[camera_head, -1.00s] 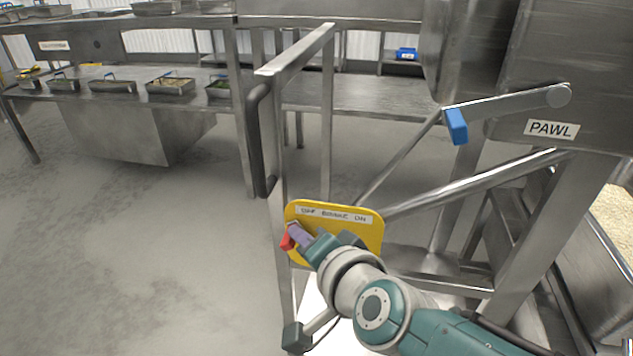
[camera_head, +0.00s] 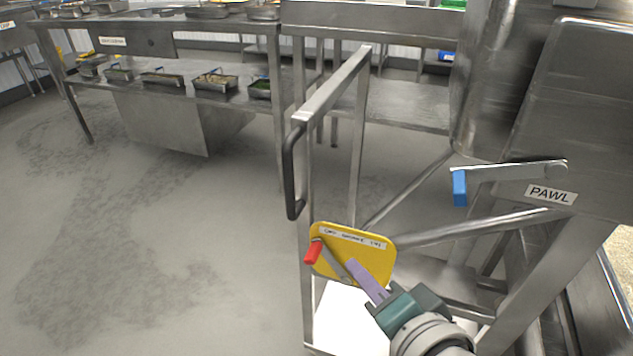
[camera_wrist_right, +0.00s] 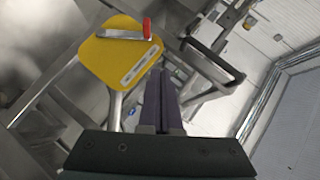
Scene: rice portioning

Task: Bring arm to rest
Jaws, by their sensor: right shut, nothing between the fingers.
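My right gripper (camera_head: 366,280) is shut and empty, its purple fingers in front of the lower part of a yellow plate (camera_head: 378,262) in the head view. The plate carries a label and a lever with a red handle (camera_head: 313,252). The fingers are to the right of the red handle and apart from it. In the right wrist view the shut fingers (camera_wrist_right: 158,75) point up beside the yellow plate (camera_wrist_right: 105,58), with the red handle (camera_wrist_right: 147,28) at its upper right. My left gripper is not in view.
A steel frame with a black grab handle (camera_head: 292,178) stands left of the arm. A lever with a blue grip (camera_head: 459,188) is beside the PAWL label (camera_head: 550,195). Steel tables with several trays (camera_head: 214,82) stand behind. The floor (camera_head: 190,240) at left is open.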

